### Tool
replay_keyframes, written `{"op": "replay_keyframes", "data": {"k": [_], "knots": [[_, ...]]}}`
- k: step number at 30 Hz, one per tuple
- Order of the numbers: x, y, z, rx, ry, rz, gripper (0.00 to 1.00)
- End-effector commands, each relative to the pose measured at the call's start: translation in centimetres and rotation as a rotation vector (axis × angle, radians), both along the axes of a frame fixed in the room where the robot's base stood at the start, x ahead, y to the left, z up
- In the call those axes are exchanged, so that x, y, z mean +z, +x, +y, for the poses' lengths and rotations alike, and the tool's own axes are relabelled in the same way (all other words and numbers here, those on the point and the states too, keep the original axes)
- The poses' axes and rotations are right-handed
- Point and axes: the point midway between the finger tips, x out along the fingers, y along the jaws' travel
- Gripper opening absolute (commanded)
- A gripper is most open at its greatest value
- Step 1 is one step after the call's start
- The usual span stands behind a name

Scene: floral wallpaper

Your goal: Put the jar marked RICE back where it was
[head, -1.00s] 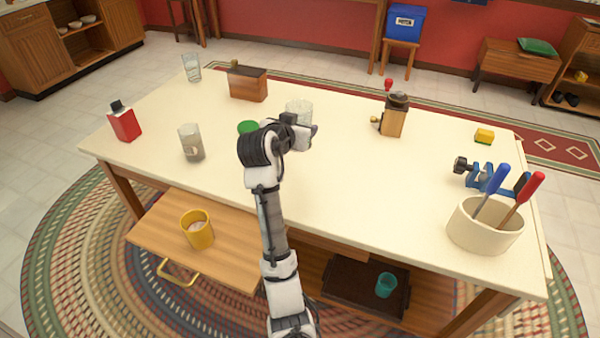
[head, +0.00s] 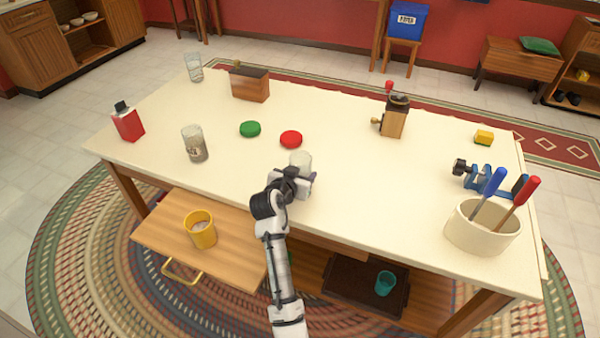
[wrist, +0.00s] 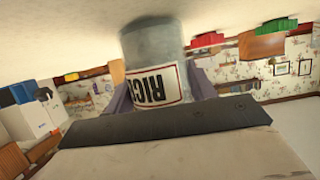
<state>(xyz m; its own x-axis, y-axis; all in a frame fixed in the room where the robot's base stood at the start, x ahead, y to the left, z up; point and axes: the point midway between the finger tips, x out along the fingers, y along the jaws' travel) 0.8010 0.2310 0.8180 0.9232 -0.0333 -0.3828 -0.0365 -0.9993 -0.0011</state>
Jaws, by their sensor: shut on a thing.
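The jar marked RICE (head: 301,159) is pale and upright, near the front edge of the table. In the wrist view the jar (wrist: 152,42) shows upside down, its white RICE label (wrist: 160,86) facing my gripper. My gripper (wrist: 160,92) is shut on the jar, one finger on each side; in the head view my gripper (head: 300,174) hides its lower part. I cannot tell whether its base touches the tabletop. A red lid (head: 291,139) lies just behind the jar, and a green lid (head: 250,129) lies left of that.
A second jar (head: 195,146) with grey-brown contents stands left. A red bottle (head: 128,123), wooden box (head: 249,84), coffee grinder (head: 394,118) and crock of tools (head: 482,231) stand around the tabletop (head: 380,195). An open drawer (head: 226,234) holding a yellow mug (head: 201,230) juts out below.

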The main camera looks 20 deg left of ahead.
Motion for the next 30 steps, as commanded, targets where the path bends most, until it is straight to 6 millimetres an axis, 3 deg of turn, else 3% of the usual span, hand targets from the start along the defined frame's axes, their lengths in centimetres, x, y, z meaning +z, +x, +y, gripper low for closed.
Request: {"op": "replay_keyframes", "data": {"k": [8,9,13,24,30], "knots": [[-0.3,0.0,0.0,0.000,0.000,-0.002,0.25],[-0.2,0.0,0.0,0.000,0.000,-0.001,0.59],[-0.2,0.0,0.0,0.000,0.000,0.000,0.76],[0.3,0.0,0.0,0.000,0.000,-0.001,0.77],[1.0,-2.8,0.2,0.002,0.000,-0.002,0.77]]}}
